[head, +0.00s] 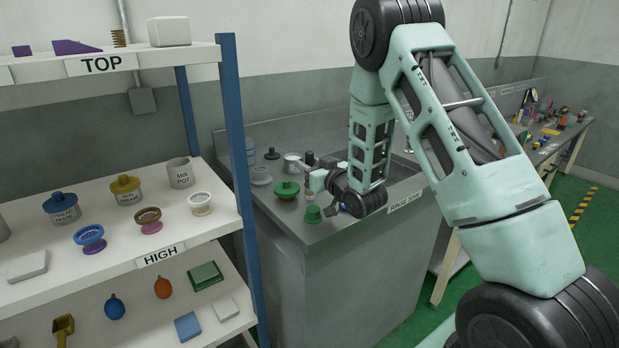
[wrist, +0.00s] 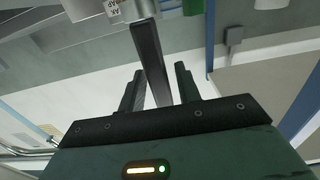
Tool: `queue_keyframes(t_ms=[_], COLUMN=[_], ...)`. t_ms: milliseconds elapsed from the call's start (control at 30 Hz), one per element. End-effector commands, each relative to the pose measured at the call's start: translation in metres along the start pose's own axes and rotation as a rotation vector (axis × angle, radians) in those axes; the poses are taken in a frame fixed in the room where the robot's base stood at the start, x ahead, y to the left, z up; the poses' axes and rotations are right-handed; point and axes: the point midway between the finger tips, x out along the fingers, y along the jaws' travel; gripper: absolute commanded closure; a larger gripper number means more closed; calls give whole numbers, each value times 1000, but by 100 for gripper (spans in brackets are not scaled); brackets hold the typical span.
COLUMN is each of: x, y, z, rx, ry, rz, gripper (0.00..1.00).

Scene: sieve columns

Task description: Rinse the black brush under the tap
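My gripper (head: 308,176) is over the left end of the grey counter in the head view, too small there to read its fingers. In the wrist view the two dark fingers (wrist: 160,85) stand apart. A long dark bar (wrist: 151,60), perhaps the black brush, runs between them and past their tips. It is close to the left finger, with a narrow gap on the right. In the head view a small dark shape (head: 310,158) is beside my gripper; I cannot tell if it is the brush. The rinse sink (head: 403,186) is partly behind my arm. No tap is clear.
A shelf (head: 150,262) with a blue post (head: 240,170) stands left. Silvery pipes (wrist: 25,152) show in the wrist view.

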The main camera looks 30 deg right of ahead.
Motion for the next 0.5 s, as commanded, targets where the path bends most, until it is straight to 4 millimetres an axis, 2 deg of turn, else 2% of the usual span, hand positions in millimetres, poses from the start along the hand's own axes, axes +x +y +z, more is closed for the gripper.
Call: queue_keyframes(t_ms=[33, 100, 500], x=[0, 0, 0], y=[0, 0, 0], z=[0, 0, -4], rx=[0, 0, -1], ry=[0, 0, 2], rz=[0, 0, 0], gripper=[81, 100, 100])
